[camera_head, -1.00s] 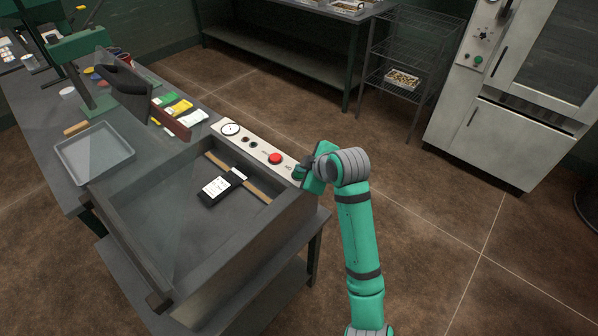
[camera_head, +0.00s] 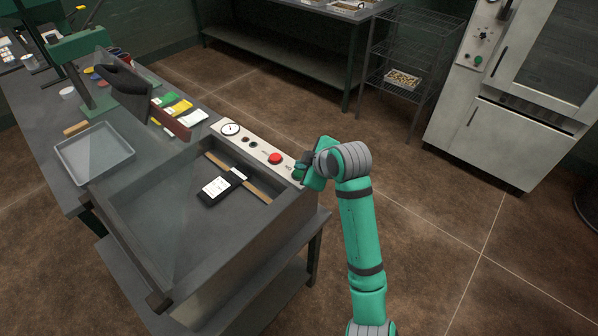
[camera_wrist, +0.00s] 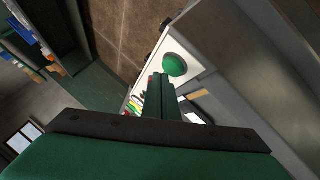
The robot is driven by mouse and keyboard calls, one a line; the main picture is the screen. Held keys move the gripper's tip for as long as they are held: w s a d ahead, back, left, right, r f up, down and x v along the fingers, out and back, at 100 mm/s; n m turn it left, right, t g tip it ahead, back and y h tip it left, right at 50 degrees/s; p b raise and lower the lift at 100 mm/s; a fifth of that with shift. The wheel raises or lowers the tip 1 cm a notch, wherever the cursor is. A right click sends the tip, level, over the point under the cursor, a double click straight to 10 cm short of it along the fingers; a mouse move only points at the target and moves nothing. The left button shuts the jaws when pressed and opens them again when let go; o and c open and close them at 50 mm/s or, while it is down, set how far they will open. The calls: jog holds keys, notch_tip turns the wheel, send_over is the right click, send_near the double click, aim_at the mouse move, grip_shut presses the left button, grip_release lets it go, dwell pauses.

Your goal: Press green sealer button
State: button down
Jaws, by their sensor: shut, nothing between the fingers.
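The green sealer button (camera_wrist: 174,64) is a round dome on the pale control panel in the wrist view. My gripper (camera_wrist: 159,77) is shut and empty, its fingertips close to the button and just lower left of it in that view. I cannot tell whether they touch it. In the head view my gripper (camera_head: 303,172) is at the right end of the sealer's panel (camera_head: 242,141), where the hand partly covers the green button's place. The sealer (camera_head: 272,216) is a grey open-topped box.
A red button (camera_head: 275,158) and a round gauge (camera_head: 230,129) are on the same panel. A black pouch with a white label (camera_head: 218,188) lies inside the sealer. A grey tray (camera_head: 97,160) is on the bench at left.

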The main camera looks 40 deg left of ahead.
aim_at(301, 175)
jog(key=shift+r, duration=2.65)
jog(key=shift+f, duration=0.1)
